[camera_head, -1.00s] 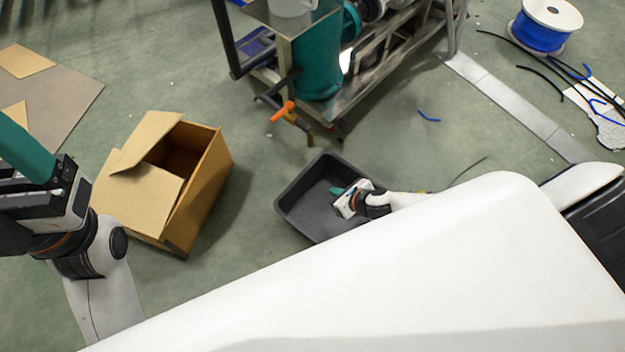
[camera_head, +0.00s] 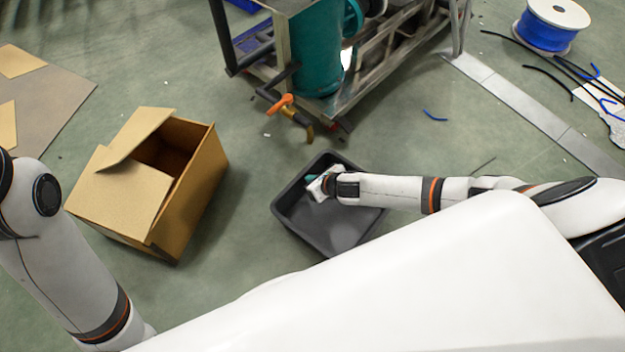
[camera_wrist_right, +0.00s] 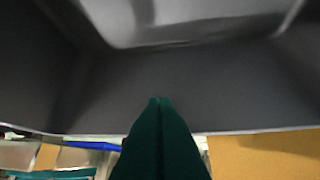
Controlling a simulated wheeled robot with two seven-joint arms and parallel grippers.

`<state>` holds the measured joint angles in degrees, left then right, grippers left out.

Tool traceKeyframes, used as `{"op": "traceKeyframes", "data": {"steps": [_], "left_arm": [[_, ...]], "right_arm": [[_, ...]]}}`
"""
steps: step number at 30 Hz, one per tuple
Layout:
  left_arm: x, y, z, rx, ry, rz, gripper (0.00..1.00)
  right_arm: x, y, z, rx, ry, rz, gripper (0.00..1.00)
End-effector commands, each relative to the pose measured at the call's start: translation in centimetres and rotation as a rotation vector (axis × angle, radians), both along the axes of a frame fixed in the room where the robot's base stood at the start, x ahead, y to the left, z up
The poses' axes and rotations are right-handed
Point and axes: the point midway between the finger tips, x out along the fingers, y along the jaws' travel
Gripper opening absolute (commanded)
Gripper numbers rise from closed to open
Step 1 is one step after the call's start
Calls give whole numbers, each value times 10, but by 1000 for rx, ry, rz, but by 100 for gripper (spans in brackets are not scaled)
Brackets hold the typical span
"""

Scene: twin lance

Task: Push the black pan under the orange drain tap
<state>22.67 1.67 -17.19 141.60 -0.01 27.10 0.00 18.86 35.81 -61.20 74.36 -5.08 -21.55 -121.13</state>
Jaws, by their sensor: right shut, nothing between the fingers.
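The black pan (camera_head: 342,232) is a shallow rectangular tray on the floor, below the orange drain tap (camera_head: 281,103) in the head view, with bare floor between them. The tap sticks out from the green tank's frame. My right gripper (camera_head: 314,182) is shut and empty, reaching from the right over the pan's upper left part. In the right wrist view, its green fingertips (camera_wrist_right: 160,101) are together in front of the pan's dark wall (camera_wrist_right: 190,85); whether they touch it I cannot tell. My left gripper is out of view; only left arm links show.
An open cardboard box (camera_head: 190,200) stands left of the pan. The metal frame (camera_head: 375,65) with the green tank (camera_head: 315,50) stands behind. A blue cable spool (camera_head: 546,28) and loose cables lie at upper right. Floor between pan and tap looks clear.

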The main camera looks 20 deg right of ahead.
Motion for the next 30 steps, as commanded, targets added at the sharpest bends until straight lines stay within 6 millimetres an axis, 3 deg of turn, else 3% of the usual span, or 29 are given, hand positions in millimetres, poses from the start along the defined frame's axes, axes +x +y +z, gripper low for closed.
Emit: {"op": "traceKeyframes", "data": {"steps": [8, 15, 21, 30], "left_arm": [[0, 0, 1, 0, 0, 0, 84], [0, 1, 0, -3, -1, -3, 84], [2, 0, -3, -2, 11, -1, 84], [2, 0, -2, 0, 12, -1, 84]], "right_arm": [[6, 3, 1, 3, -1, 1, 0], [49, 16, 2, 2, -4, 2, 0], [73, 22, 1, 1, -2, 1, 0], [75, 23, 1, 1, -1, 1, 0]]}}
